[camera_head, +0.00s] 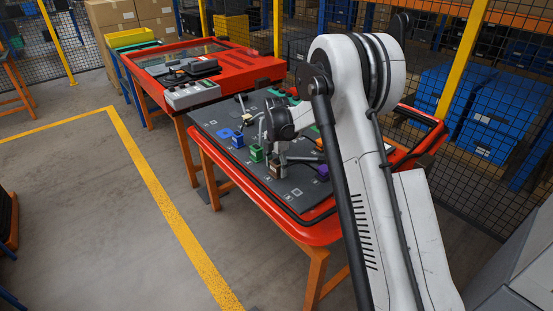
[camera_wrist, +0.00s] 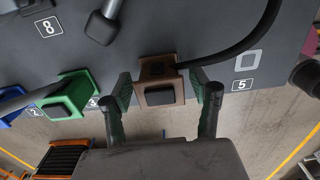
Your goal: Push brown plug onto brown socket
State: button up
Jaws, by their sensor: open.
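A brown block (camera_wrist: 157,71) with a black rounded face sits at the edge of the dark grey board in the wrist view. A thick black cable (camera_wrist: 243,45) curves in from the upper right and reaches it. I cannot clearly tell plug from socket here; any part beneath is hidden. My gripper (camera_wrist: 160,88) is open, with one finger on each side of the brown block and a small gap at both sides. In the head view, the brown block (camera_head: 275,171) shows just below my gripper (camera_head: 273,156), near the board's front edge.
A green connector (camera_wrist: 68,96) stands left of the brown block, with a blue one (camera_wrist: 12,103) beyond it. An empty outlined spot (camera_wrist: 248,60) is beside label 5. In the head view, a purple connector (camera_head: 323,172) is to the right. A red-rimmed table (camera_head: 219,168) carries the board.

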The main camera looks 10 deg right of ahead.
aim_at(277, 161)
jog(key=shift+f, duration=0.45)
grip_shut()
dwell(0.4)
jog(key=shift+r, duration=0.4)
dwell(0.4)
jog(key=c, duration=0.8)
grip_release()
jog(key=shift+c, duration=0.2)
grip_shut()
jog(key=shift+r, duration=0.1)
jog(key=shift+r+p, duration=1.1)
jog(key=shift+r, duration=2.3)
